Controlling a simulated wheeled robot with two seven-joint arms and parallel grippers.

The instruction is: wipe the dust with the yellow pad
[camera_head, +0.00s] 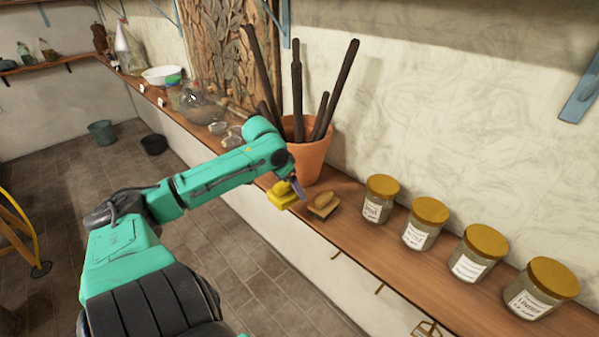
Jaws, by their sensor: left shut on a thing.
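The yellow pad (281,196) is in my left gripper (291,188), which is shut on it. The pad is at the front edge of the wooden shelf (392,243), just in front of the terracotta pot. I cannot tell whether it touches the shelf or hangs just off its edge. I cannot make out any dust on the shelf; my arm and the pot hide part of the wood. My right gripper is not in view.
A small wooden block with a brown lump (323,204) lies just right of the pad. The terracotta pot (310,155) holds several dark sticks. Several lidded jars (378,198) line the shelf to the right. Glassware (202,110) and a white bowl (161,75) stand farther left.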

